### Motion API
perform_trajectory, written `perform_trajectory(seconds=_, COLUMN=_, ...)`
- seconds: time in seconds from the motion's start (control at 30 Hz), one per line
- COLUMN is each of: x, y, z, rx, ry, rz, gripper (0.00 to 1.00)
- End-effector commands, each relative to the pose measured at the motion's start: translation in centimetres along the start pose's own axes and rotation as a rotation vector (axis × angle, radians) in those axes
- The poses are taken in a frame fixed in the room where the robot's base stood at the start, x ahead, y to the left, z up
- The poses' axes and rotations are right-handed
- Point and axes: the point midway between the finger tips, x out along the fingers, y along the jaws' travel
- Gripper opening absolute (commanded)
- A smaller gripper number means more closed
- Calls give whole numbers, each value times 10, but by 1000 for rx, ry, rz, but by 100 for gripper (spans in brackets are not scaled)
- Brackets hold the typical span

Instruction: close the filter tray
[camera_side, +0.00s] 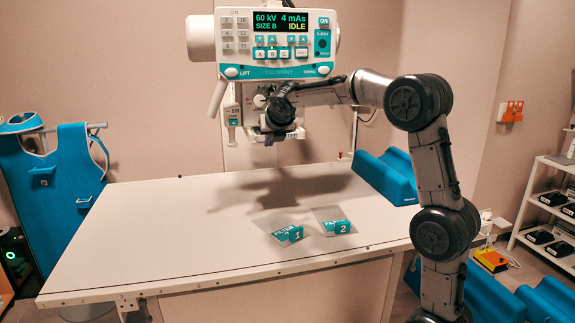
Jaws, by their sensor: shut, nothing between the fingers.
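The filter tray (293,134) seems to be the small white slide with dark and teal parts low on the collimator, under the X-ray control head (270,45). It is small and partly hidden by my wrist, so I cannot tell how far out it stands. My gripper (270,122) is at the collimator's front, just above and beside the tray, high over the table. Its fingers are dark and hard to make out, shut with nothing held. I cannot tell whether they touch the tray.
Filter 1 (288,234) and filter 2 (338,227), clear plates with teal tabs, lie on the white table (150,230). A blue wedge cushion (385,178) sits at the table's back right. A handle (217,98) hangs left of the collimator. The table's left half is clear.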

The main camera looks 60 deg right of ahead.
Motion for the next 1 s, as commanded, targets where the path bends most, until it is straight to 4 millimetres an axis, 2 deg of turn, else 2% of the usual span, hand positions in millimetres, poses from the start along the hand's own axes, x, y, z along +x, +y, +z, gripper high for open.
perform_trajectory(seconds=0.2, x=6, y=0, z=6, rx=1, ry=-2, rz=1, gripper=0)
perform_trajectory(seconds=0.67, x=5, y=0, z=6, rx=0, ry=-7, rz=1, gripper=0)
perform_trajectory(seconds=0.87, x=-13, y=0, z=-14, rx=-2, ry=-3, rz=2, gripper=0)
perform_trajectory(seconds=0.93, x=-22, y=0, z=-26, rx=-2, ry=1, rz=2, gripper=0)
perform_trajectory(seconds=1.0, x=-38, y=1, z=-26, rx=0, ry=-3, rz=2, gripper=0)
